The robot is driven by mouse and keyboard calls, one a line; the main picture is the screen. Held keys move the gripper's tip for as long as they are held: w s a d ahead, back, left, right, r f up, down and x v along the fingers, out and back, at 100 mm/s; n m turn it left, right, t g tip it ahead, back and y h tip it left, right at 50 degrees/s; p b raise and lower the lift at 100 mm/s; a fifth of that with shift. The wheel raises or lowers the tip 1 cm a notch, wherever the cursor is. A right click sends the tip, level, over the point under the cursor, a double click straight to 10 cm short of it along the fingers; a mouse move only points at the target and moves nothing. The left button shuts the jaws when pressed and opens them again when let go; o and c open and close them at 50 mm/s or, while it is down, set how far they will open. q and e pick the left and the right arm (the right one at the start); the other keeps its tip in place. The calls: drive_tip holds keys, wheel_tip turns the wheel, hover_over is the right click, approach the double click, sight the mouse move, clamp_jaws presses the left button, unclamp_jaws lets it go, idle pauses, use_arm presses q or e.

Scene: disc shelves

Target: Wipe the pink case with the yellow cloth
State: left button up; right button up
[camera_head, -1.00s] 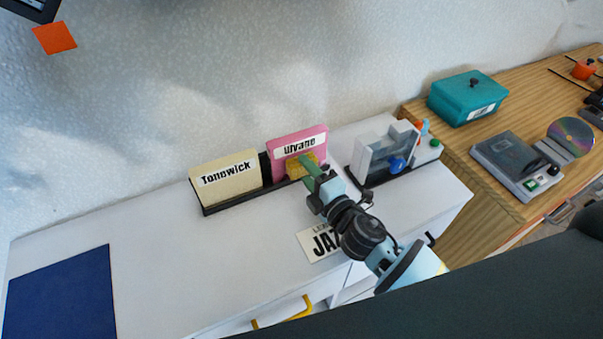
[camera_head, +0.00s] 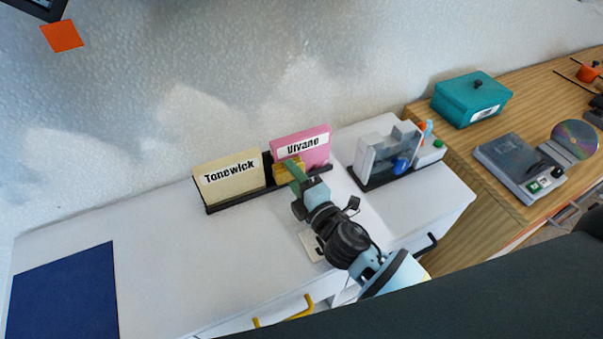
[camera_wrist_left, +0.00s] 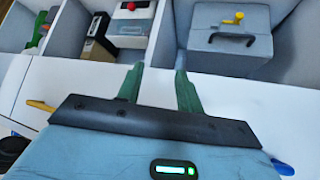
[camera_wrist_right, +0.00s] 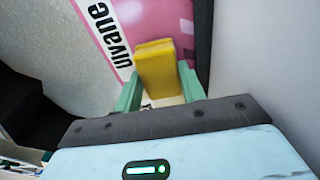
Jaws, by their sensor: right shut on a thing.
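The pink case (camera_head: 318,156), labelled "Ulvane", stands upright in a black rack to the right of the cream "Tonewick" case. My right gripper (camera_head: 292,172) is shut on the folded yellow cloth (camera_head: 280,174) at the pink case's lower left front. In the right wrist view the cloth (camera_wrist_right: 157,72) sits between the green fingers (camera_wrist_right: 158,92), in front of the pink case (camera_wrist_right: 165,18) beside its label; contact is hard to make out. My left gripper (camera_wrist_left: 160,82) shows only in the left wrist view, fingers apart and empty, before shelf compartments.
The cream case (camera_head: 230,181) shares the black rack (camera_head: 240,200). A clear-and-grey holder (camera_head: 385,155) with a blue knob stands to the right. A teal box (camera_head: 472,100) and grey disc device (camera_head: 520,165) sit on the wooden cabinet. The white top is clear left of the rack, up to a blue mat (camera_head: 62,295).

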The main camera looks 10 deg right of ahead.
sight(290, 176)
drive_tip(key=shift+a+v, duration=0.1)
drive_tip(key=shift+v, duration=0.85)
drive_tip(key=shift+a+v, duration=0.15)
drive_tip(key=shift+v, duration=1.95)
drive_tip(key=shift+a, duration=0.1)
drive_tip(key=shift+a+v, duration=0.2)
drive_tip(key=shift+v, duration=1.35)
drive_tip(key=shift+s, duration=0.1)
